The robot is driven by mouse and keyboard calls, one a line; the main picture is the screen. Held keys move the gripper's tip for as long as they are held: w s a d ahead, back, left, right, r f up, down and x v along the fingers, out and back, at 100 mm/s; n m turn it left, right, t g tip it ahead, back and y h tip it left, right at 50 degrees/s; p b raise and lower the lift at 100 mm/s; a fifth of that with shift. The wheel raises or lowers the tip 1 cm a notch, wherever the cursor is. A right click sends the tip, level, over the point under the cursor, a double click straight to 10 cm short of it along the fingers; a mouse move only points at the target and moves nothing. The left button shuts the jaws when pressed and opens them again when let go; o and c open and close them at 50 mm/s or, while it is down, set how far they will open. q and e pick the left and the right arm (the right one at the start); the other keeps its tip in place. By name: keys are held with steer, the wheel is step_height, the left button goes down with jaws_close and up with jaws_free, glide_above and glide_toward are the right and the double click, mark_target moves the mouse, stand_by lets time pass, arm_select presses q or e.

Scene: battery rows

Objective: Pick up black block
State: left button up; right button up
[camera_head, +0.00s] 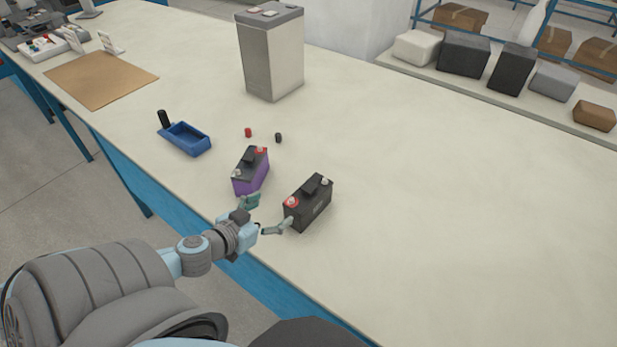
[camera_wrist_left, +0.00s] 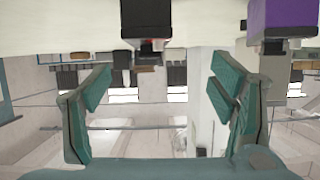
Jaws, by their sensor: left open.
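The black block (camera_head: 309,205) is a black battery with a top handle and a red terminal cap, standing upright on the table. My left gripper (camera_head: 269,211) is open and empty at its near left side, with one finger close to its left end; I cannot tell whether they touch. In the left wrist view, which looks upside down, the black block (camera_wrist_left: 147,18) is at the top, beyond and between the open fingers of my left gripper (camera_wrist_left: 163,70). My right gripper is not in view.
A purple battery (camera_head: 251,173) stands just left of the black one and shows in the wrist view (camera_wrist_left: 282,14). Behind are a blue tray (camera_head: 187,139), small red (camera_head: 248,132) and black (camera_head: 278,137) caps, and a tall grey box (camera_head: 272,55). The table's right side is clear.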

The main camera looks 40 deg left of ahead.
mark_target(306, 192)
arm_select(q)
steer(key=shift+h, duration=0.4)
steer(key=b+x, duration=0.9)
steer(key=b, duration=0.1)
steer(key=shift+w+d, duration=0.1)
steer(key=shift+d, duration=0.25)
steer(key=w+b, duration=0.2)
steer(key=w, duration=0.1)
steer(key=w+b, duration=0.1)
steer(key=w, duration=0.1)
steer(key=shift+w+d+f, duration=0.2)
steer(key=shift+d+f, duration=0.15)
steer(key=shift+f, duration=0.05)
steer(key=shift+r, duration=0.1)
steer(key=c, duration=1.9)
jaws_close()
